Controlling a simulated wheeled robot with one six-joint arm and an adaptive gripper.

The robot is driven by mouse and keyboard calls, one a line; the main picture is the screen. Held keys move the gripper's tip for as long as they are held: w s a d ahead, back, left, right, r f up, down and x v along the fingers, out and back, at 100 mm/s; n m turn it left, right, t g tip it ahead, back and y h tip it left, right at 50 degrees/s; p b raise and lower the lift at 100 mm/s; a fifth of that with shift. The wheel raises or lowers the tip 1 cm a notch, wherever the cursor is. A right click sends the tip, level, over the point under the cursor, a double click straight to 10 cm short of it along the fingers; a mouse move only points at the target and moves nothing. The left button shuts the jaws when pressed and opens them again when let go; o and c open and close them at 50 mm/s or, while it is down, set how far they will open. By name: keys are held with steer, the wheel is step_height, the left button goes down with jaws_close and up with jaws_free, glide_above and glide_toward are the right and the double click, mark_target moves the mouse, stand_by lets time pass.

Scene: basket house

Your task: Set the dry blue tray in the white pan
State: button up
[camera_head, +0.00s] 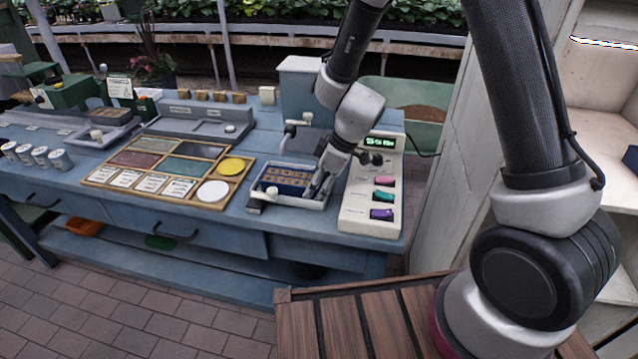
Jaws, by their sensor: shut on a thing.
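The blue tray (287,189) has brown cells on top and appears within the outline of the pale pan (262,206) on the blue bench. I cannot tell whether it rests on the pan's floor or hangs just above it. My gripper (318,190) reaches down from the upper right and is shut on the tray's right end. The fingers hide that end of the tray and part of the pan's right side. A small whitish round thing shows at the pan's front left.
A control box (372,190) with a green display and coloured buttons stands just right of the pan. A wooden rack (170,170) with coloured panels, cards and a yellow and a white disc lies to the left. Several small cans (60,160) stand at far left.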

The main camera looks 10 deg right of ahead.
steer(key=o, duration=1.2)
steer(key=shift+c, duration=0.2)
steer(key=o, duration=0.3)
steer(key=shift+r, duration=4)
